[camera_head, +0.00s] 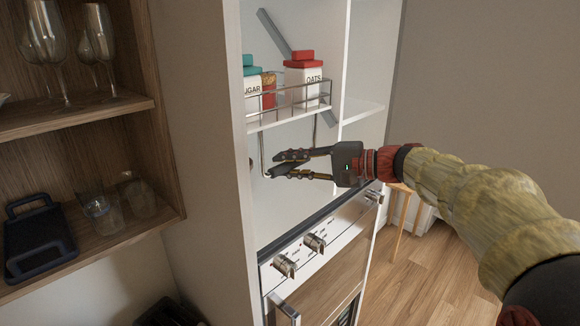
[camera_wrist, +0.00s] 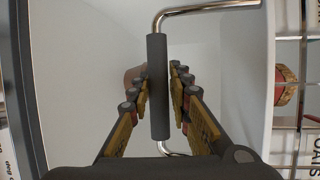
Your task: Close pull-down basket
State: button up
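The pull-down basket (camera_head: 290,110) is a wire-railed shelf in the tall white cabinet, holding several jars, one labelled OATS (camera_head: 308,85). Its chrome handle rod (camera_head: 262,146) hangs below the shelf. In the wrist view the rod (camera_wrist: 205,7) bends into a dark grey grip (camera_wrist: 158,90). My gripper (camera_head: 276,165) is below the basket, pointing left into the cabinet. Its fingers (camera_wrist: 157,88) stand apart, one on each side of the grip. Small gaps seem to show beside it; firm contact is not clear. My fingers partly hide the grip in the head view.
An oven panel with knobs (camera_head: 314,242) lies below the cabinet opening. Wooden shelves (camera_head: 75,118) with glasses and a black tray (camera_head: 38,232) are at left. The cabinet's side panel (camera_head: 215,170) stands left of my gripper. Open floor (camera_head: 440,262) lies at right.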

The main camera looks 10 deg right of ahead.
jog(key=o, duration=0.5)
jog(key=shift+a+r, duration=0.1)
jog(key=shift+c, duration=0.2)
jog(key=shift+w, duration=0.1)
jog(key=v, duration=1.2)
